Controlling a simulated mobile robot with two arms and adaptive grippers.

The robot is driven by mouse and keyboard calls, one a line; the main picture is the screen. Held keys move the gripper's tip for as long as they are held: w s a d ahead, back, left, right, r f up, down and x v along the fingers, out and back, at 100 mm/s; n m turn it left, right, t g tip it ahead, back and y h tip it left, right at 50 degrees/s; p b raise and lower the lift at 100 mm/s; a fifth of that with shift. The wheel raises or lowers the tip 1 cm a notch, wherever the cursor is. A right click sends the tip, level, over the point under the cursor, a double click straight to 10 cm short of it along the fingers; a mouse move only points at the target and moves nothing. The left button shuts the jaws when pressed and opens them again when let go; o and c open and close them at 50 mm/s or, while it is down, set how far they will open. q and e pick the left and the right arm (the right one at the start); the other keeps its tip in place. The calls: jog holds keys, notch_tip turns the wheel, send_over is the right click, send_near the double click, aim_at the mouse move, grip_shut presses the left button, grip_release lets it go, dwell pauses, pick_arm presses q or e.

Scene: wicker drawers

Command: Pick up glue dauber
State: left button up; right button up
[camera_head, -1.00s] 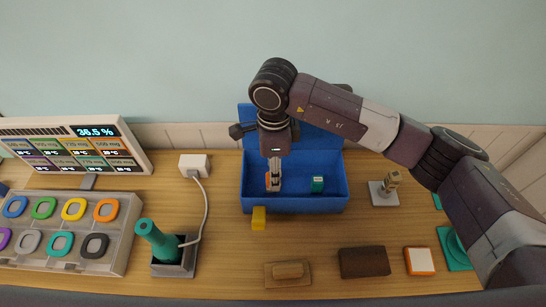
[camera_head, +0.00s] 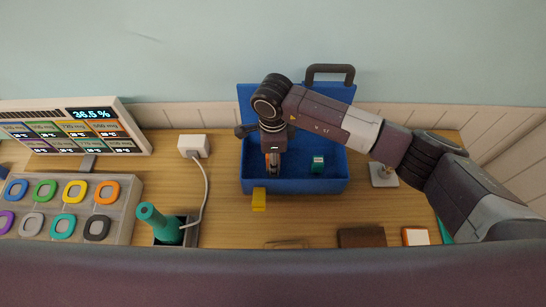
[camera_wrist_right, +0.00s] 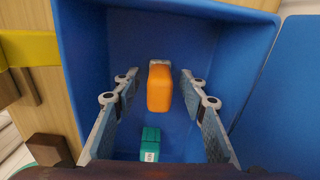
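A blue toolbox (camera_head: 243,169) stands open at the back of the wooden table; it also fills much of the right wrist view (camera_wrist_right: 80,60). Inside lies an orange block-like piece (camera_wrist_right: 160,88) with a grey end, and a small teal piece with a white label (camera_head: 317,163), also seen in the right wrist view (camera_wrist_right: 150,144). I cannot tell for sure which is the glue dauber. My right gripper (camera_head: 273,172) points down into the box. Its fingers are open on either side of the orange piece, with gaps visible in the right wrist view. My left gripper is not in view.
A yellow block (camera_head: 259,199) sits just before the toolbox. A teal tool (camera_head: 158,222) stands in a holder at left with a white cable. A display (camera_head: 70,128) and a tray of coloured rings (camera_head: 130,190) are farther left. Brown blocks (camera_head: 362,237) lie at the front.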

jog(key=shift+c, duration=0.6)
grip_shut()
jog(key=shift+r+b, duration=0.35)
jog(key=shift+r, duration=0.3)
notch_tip(320, 180, up, 19)
jog(key=b, duration=0.5)
jog(key=shift+f, duration=0.15)
